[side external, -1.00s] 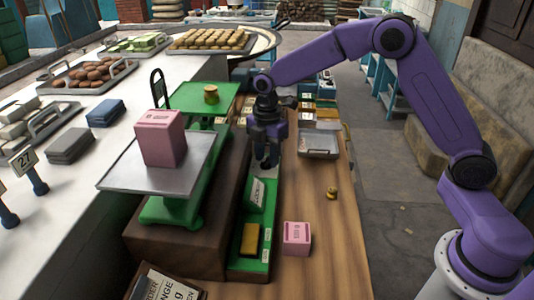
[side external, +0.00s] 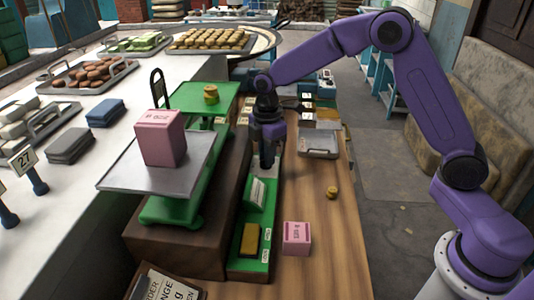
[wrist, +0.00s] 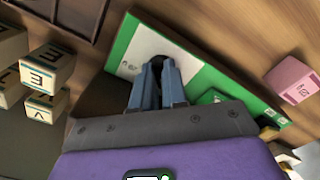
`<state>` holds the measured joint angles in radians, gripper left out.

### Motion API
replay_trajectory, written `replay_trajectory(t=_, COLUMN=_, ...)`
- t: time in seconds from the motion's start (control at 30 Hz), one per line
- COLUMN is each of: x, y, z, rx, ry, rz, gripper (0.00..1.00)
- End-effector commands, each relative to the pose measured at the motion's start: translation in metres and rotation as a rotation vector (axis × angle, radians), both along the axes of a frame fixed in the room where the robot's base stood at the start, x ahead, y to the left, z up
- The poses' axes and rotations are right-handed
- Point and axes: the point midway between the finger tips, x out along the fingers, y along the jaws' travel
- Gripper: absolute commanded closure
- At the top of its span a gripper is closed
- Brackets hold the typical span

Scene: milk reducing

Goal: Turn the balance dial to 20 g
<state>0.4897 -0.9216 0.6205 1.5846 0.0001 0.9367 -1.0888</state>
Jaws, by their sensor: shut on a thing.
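The green balance (side external: 168,212) stands on a dark wooden base, a pink block on its steel pan (side external: 135,175) and a brass weight (side external: 211,95) on its far green pan. My gripper (side external: 267,166) points down at the far end of the green panel beside the base. In the wrist view, my gripper's fingertips (wrist: 158,66) are close together around a small dark knob, mostly hidden by the fingers. This dial knob sits at a white plate (wrist: 140,52) on the green panel (wrist: 207,76). The plate's marks are too small to read.
A second pink block (side external: 297,238) and a small brass weight (side external: 332,192) stand on the wooden table, with a metal tray (side external: 319,146) farther back. Lettered blocks (wrist: 45,70) show at left in the wrist view. The table's right side is mostly clear.

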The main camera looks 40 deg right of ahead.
Motion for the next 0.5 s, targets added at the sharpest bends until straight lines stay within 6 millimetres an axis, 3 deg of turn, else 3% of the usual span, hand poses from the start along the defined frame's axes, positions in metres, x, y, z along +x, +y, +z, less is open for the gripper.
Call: replay_trajectory(t=0.5, x=-0.0024, y=0.0009, z=0.0008, rx=-0.001, ry=0.001, rz=-0.491, gripper=1.0)
